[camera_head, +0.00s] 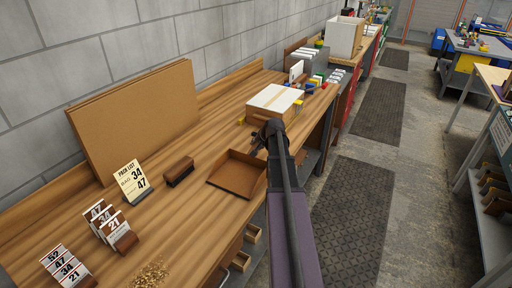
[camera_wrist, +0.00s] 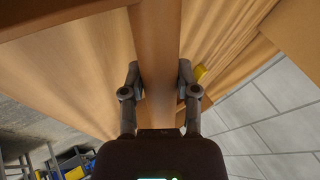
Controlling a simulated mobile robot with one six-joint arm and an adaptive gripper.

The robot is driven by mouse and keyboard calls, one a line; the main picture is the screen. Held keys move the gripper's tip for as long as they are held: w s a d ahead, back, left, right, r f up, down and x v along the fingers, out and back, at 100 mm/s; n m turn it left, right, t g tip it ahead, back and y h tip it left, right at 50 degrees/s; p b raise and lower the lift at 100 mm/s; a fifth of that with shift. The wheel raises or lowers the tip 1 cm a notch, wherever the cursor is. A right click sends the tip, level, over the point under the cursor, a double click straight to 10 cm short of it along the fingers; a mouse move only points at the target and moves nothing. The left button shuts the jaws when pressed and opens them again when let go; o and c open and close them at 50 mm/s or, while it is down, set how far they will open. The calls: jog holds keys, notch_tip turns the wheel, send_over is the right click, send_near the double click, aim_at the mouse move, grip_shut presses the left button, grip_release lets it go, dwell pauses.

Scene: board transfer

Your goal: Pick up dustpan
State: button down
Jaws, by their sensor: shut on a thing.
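The dustpan (camera_head: 236,175) is a brown, shallow, open-fronted pan on the wooden workbench, near its front edge. My gripper (camera_head: 268,135) is at the dustpan's far right corner in the head view. In the wrist view my gripper (camera_wrist: 158,85) has one finger on each side of a brown, bar-like part of the dustpan (camera_wrist: 158,40) and is shut on it. My arm hides part of the dustpan's right side in the head view. I cannot tell whether the dustpan is touching the bench.
A dark brush-like block (camera_head: 179,171) lies left of the dustpan. A pack list card (camera_head: 132,180) and number cards (camera_head: 106,222) stand farther left, by a pile of crumbs (camera_head: 150,275). A box (camera_head: 274,103) sits behind my gripper. A large cardboard panel (camera_head: 140,115) leans on the wall.

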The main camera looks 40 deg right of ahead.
jog(key=shift+r+p, duration=1.3)
jog(key=shift+r, duration=0.15)
jog(key=s+a, duration=0.2)
jog(key=s, duration=0.5)
jog(key=s+a+r+p, duration=0.1)
jog(key=s+a, duration=0.1)
jog(key=s, duration=0.6)
jog(key=shift+s+r+p, duration=0.25)
jog(key=shift+r+p, duration=0.05)
